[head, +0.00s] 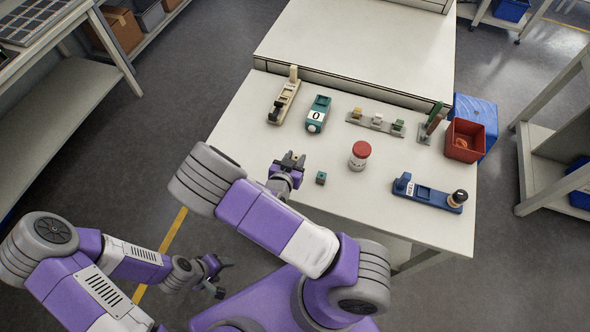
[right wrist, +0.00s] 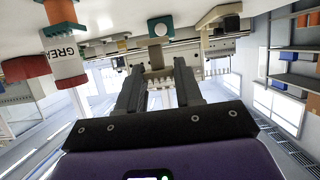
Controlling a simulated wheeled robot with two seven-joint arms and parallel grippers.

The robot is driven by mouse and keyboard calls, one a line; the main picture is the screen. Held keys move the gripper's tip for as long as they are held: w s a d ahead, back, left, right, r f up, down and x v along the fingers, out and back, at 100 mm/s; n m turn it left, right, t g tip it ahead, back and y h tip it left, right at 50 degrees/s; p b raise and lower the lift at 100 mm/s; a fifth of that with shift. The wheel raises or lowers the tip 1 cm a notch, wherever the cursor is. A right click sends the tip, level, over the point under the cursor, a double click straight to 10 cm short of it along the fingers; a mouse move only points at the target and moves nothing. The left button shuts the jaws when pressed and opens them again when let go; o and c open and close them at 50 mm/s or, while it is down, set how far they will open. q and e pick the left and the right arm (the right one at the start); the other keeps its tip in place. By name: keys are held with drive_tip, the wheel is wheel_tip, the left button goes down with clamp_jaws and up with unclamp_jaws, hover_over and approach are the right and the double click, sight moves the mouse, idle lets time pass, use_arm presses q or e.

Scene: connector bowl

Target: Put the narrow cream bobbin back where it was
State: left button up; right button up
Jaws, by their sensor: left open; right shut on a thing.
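My right gripper (head: 292,160) is above the near left part of the table, shut. A small tan-cream piece (right wrist: 156,58) shows between its fingertips in the right wrist view; I take it for the narrow cream bobbin, mostly hidden by the fingers. A cream holder (head: 285,104) with an upright post stands at the table's far left. Beside it is a teal holder (head: 319,106) with a white label and a pale round end. A blue holder (head: 428,196) with a dark and orange bobbin (head: 459,197) lies at the right. My left gripper (head: 216,277) is open and empty, off the table.
A red-lidded white jar (head: 359,160) stands mid-table, near a small teal block (head: 321,178). A red bin (head: 462,148) is at the right edge. The front middle is clear.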

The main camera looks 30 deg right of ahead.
drive_tip(key=shift+f+b, duration=0.45)
drive_tip(key=shift+f, duration=2.5)
drive_tip(key=shift+f, duration=0.15)
drive_tip(key=o, duration=1)
